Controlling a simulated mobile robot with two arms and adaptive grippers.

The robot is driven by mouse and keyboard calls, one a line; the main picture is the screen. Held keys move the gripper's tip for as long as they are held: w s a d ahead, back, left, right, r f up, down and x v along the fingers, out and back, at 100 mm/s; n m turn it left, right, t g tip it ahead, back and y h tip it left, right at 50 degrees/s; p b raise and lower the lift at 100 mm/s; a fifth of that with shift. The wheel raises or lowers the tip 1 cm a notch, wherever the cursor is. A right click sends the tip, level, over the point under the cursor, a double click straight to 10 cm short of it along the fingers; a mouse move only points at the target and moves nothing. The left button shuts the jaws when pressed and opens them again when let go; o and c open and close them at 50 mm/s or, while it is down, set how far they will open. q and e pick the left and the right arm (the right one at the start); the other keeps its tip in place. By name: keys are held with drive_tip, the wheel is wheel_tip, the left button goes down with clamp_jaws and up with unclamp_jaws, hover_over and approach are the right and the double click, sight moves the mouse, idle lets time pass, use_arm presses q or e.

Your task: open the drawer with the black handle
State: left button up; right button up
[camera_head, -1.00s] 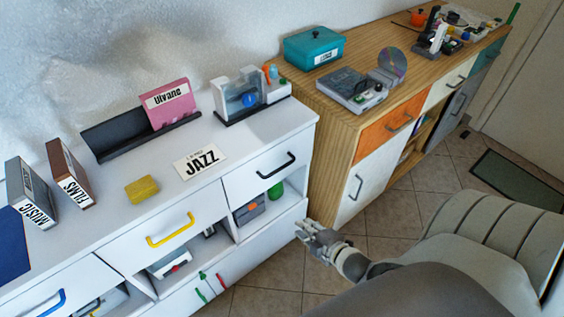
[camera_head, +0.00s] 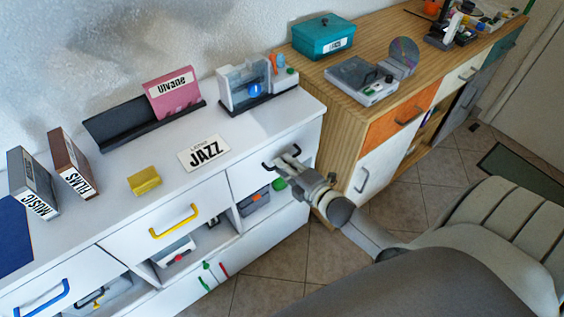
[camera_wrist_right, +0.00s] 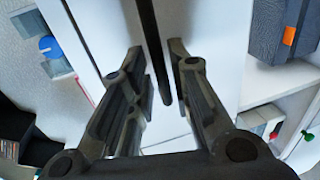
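The black handle (camera_head: 267,166) is on the white drawer front (camera_head: 243,181) at the right end of the white cabinet. The drawer looks closed. The black handle (camera_wrist_right: 151,30) runs as an upright dark bar between the fingers. I see a gap on each side of the bar, more clearly on the right. My left gripper is not in view.
Drawers with yellow (camera_head: 175,224) and blue (camera_head: 42,300) handles lie to the left. Open compartments with boxes sit below. A wooden cabinet (camera_head: 345,115) adjoins on the right.

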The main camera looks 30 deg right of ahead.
drive_tip(key=shift+x, duration=1.05)
clamp_jaws()
